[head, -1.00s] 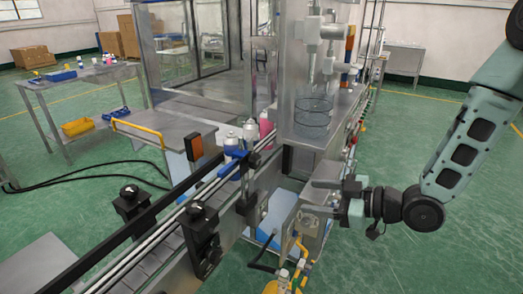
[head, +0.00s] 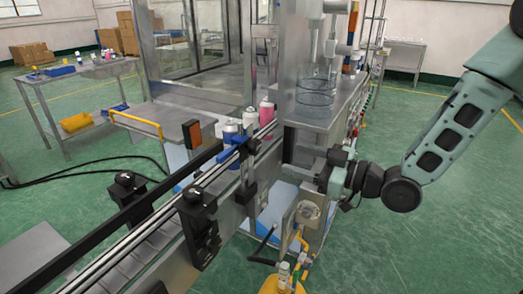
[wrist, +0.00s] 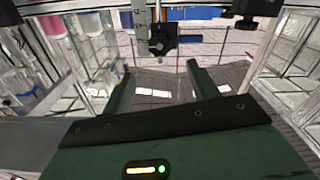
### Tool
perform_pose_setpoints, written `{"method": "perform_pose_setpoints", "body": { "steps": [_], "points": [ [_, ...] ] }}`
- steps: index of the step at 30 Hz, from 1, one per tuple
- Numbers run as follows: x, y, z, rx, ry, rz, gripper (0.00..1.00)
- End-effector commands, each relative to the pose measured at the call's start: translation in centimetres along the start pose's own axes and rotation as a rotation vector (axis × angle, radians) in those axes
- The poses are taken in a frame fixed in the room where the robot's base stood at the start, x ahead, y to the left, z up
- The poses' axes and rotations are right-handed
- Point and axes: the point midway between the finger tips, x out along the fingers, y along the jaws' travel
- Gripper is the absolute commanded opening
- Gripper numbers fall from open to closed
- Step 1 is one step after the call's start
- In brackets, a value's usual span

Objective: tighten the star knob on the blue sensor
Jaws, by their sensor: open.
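A blue part, likely the blue sensor (head: 238,139), sits on a dark post beside the conveyor rail in the head view. In the wrist view a blue bar (wrist: 195,14) crosses the top, beside a grey bracket with a black clamp block (wrist: 162,38). A small dark knob-like piece (wrist: 246,23) shows at its right; I cannot tell if it is the star knob. My gripper (head: 322,168) is right of the sensor in the head view, apart from it. In the wrist view my gripper (wrist: 160,84) is open, with nothing between its fingers.
Cans (head: 230,131) stand on the conveyor near the blue part. Black rail brackets (head: 197,225) line its near side. A steel machine cabinet (head: 325,115) stands behind my gripper. Yellow fittings (head: 285,275) are below. The green floor at right is clear.

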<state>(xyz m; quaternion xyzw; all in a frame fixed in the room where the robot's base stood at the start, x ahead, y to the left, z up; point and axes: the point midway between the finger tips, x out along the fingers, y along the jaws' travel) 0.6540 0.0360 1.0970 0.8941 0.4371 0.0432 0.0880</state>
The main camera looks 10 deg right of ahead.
Motion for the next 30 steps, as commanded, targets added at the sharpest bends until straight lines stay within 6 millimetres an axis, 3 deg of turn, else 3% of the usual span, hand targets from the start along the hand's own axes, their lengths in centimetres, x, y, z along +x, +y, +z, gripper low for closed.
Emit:
{"method": "perform_pose_setpoints", "body": {
  "steps": [9, 15, 28, 30],
  "points": [
    [6.6, 0.0, -0.3, 0.001, 0.002, -0.002, 0.59],
    [9.3, 0.0, -0.2, 0.000, 0.000, 0.000, 0.59],
    [10.2, 0.0, 0.0, -0.001, -0.001, 0.001, 0.59],
    [10.2, 0.0, 0.0, -0.001, -0.001, 0.001, 0.43]
  ]
}}
